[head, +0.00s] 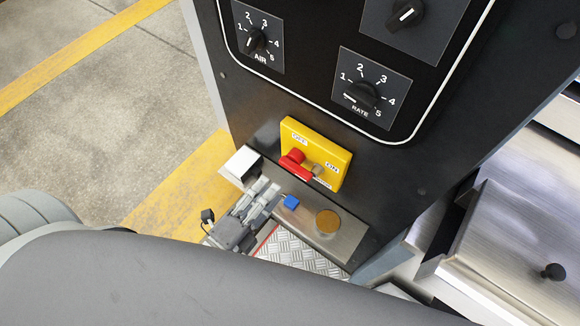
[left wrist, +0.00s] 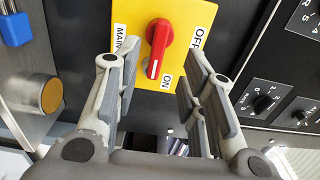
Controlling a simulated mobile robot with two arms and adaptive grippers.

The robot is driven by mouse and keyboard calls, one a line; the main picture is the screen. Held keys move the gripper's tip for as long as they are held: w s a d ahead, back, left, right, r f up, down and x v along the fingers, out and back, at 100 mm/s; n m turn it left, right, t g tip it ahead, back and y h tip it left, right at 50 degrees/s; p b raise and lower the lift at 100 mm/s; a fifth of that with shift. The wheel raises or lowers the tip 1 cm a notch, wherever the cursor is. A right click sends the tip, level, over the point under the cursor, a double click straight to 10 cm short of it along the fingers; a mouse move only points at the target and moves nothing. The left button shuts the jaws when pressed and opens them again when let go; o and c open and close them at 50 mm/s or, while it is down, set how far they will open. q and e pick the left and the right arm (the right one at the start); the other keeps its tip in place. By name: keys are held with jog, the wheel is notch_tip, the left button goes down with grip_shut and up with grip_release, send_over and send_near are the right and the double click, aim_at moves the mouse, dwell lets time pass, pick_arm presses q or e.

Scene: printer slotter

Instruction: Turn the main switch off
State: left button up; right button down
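The main switch is a red rotary handle (head: 294,162) on a yellow plate (head: 335,158) low on the black panel. In the left wrist view the red handle (left wrist: 160,45) stands nearly lengthwise, and its white-marked end points towards the ON label (left wrist: 167,82). The OFF label (left wrist: 197,38) is to its right there. My left gripper (head: 267,192) is just below and left of the yellow plate in the head view. In the left wrist view its two fingers are spread, with the handle seen in the gap. Contact with the handle cannot be made out. My right gripper is not in view.
A blue padlock (head: 291,202) and a round brass-coloured disc (head: 328,221) are on the metal strip below the switch. The AIR knob (head: 257,41) and RATE knob (head: 364,95) are above. A steel cabinet (head: 500,240) stands at right. Open floor is at left.

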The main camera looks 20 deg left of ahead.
aim_at(288, 169)
pick_arm(q)
jog(key=p+x, duration=0.1)
jog(key=x, duration=0.6)
jog(key=shift+w+d+f, duration=0.1)
jog(key=shift+w, duration=0.2)
grip_shut()
